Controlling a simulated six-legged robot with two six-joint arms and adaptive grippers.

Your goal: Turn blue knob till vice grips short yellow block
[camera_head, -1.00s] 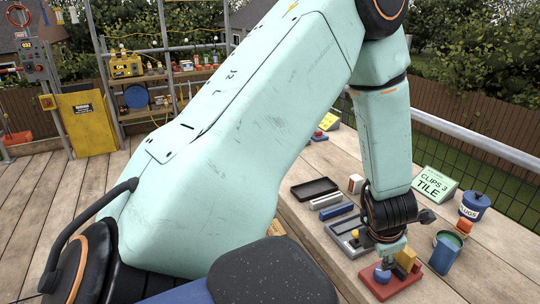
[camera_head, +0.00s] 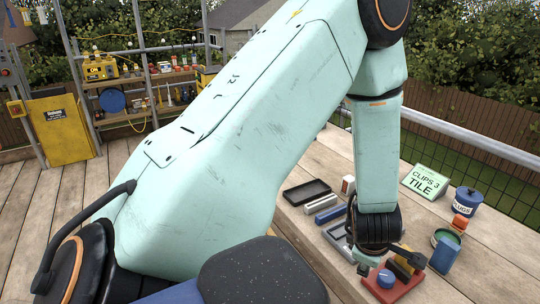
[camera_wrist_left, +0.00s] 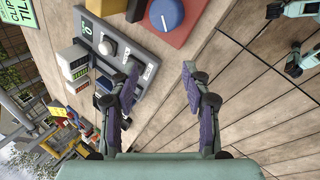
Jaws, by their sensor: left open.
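The blue knob (camera_head: 386,278) sits on the red vice base (camera_head: 412,288) near the front edge of the table; the knob also shows at the top of the left wrist view (camera_wrist_left: 167,14). The short yellow block (camera_head: 402,268) stands just behind the knob, partly hidden, so I cannot tell whether the jaws touch it. It is cut off at the top edge of the wrist view (camera_wrist_left: 105,5). My left gripper (camera_head: 363,269) is just left of the vice. In the wrist view its two fingers (camera_wrist_left: 160,88) are apart, empty and clear of the knob. My right gripper is not seen.
A grey fixture (camera_wrist_left: 138,68) with a round knob lies beside the vice. A blue cup (camera_head: 445,252), a lidded pot (camera_head: 466,201) and a green sign (camera_head: 424,182) stand to the right. A black tray (camera_head: 307,192) lies farther back. Bare planks run right of the fingers.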

